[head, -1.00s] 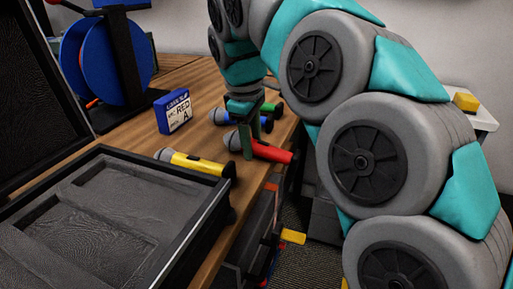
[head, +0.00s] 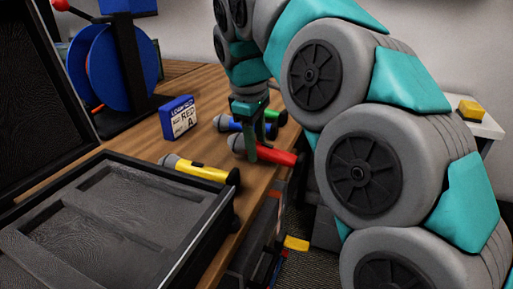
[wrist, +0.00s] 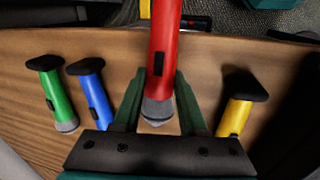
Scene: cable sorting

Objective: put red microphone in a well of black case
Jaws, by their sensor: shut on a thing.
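The red microphone (head: 275,153) has a grey head and a red body with a dark switch. It also shows in the wrist view (wrist: 163,60), with its head towards my gripper's base. My gripper (head: 251,150) is shut on it near the head end, one finger on each side (wrist: 159,92). The microphone is at the right edge of the wooden table; I cannot tell whether it still touches the wood. The black case (head: 150,162) lies open at the front left, with recessed wells (head: 130,192) in dark foam that look empty.
A yellow microphone (head: 200,171) lies by the case's far edge. Blue (head: 228,123) and green (head: 276,117) microphones lie behind my gripper. A labelled blue box (head: 179,117) and a blue cable reel (head: 110,65) stand further back.

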